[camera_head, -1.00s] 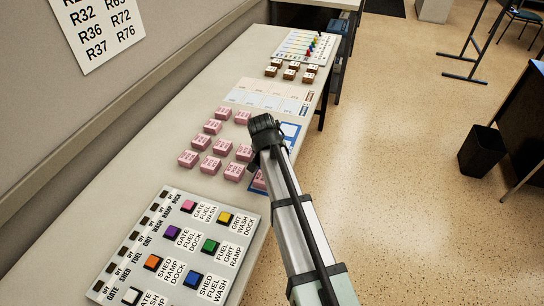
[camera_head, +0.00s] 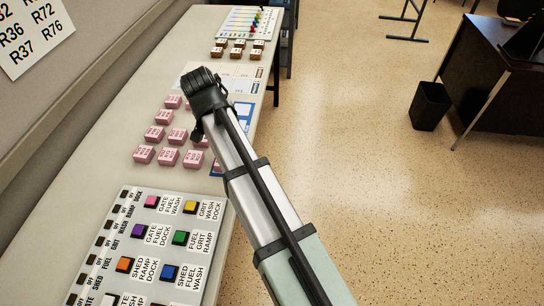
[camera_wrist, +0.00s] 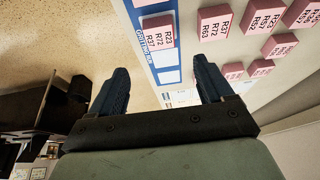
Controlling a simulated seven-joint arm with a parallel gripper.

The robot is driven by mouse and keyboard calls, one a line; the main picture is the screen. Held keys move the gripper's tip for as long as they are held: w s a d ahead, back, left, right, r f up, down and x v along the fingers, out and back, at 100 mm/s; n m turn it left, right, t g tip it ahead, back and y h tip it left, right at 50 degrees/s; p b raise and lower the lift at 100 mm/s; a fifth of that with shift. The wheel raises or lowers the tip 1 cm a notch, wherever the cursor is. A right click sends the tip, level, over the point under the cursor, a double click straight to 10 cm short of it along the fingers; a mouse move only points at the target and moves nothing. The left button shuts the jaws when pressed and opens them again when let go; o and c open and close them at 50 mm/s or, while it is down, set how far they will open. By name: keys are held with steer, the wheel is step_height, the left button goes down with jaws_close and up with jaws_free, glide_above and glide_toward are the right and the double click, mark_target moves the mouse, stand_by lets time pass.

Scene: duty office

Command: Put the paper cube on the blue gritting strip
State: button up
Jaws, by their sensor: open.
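The blue gritting strip (camera_wrist: 138,28) has white cells and lies on the table; part of it shows right of my arm in the head view (camera_head: 244,113). A pink paper cube marked R23, R72, R37 (camera_wrist: 158,32) rests on the strip. Several similar pink cubes with printed codes, one with R63 and R72 (camera_wrist: 215,24), stand off the strip; they form rows in the head view (camera_head: 154,133). My gripper (camera_wrist: 162,75) is open and empty, its fingers apart above the table. In the head view my gripper (camera_head: 202,92) hides some cubes and part of the strip; its fingertips are hidden.
A button panel (camera_head: 122,214) with coloured keys lies at the table's near end. Brown blocks (camera_head: 237,54) and a board with coloured pegs (camera_head: 256,17) stand at the far end. A wall runs along the left. Open floor lies right, with a black bin (camera_head: 430,106).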

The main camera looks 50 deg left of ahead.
steer(key=w+d+f+m+h, duration=0.2)
steer(key=w+d+f+h, duration=0.1)
steer(key=w+d+f, duration=1.35)
steer(key=w+d+f+m+g+h, duration=0.15)
steer(key=w+d+f, duration=0.35)
steer(key=d+f, duration=0.5)
steer(key=w+d+f+g+h, duration=0.15)
steer(key=w+d+f, duration=0.25)
steer(key=d+f, duration=0.55)
steer(key=s+d+f+m+g, duration=0.1)
steer(key=s+d+f, duration=0.15)
steer(key=d, duration=0.65)
steer(key=s+d+f+m+g, duration=0.1)
steer(key=d+f, duration=0.3)
steer(key=d, duration=0.4)
steer(key=s+d+f+m+g, duration=0.15)
steer(key=d+f, duration=0.25)
steer(key=d, duration=0.5)
steer(key=s+d+f+m+g+y, duration=0.1)
steer(key=s+d+f, duration=0.1)
steer(key=s+d, duration=0.4)
steer(key=s+d+f+m+g+y, duration=0.1)
steer(key=s+d+f+g, duration=0.1)
steer(key=s+d, duration=0.5)
steer(key=s+f, duration=0.1)
steer(key=s, duration=0.4)
steer(key=shift+d+f+y, duration=0.2)
steer(key=shift+d+y, duration=0.1)
steer(key=shift+y, duration=0.1)
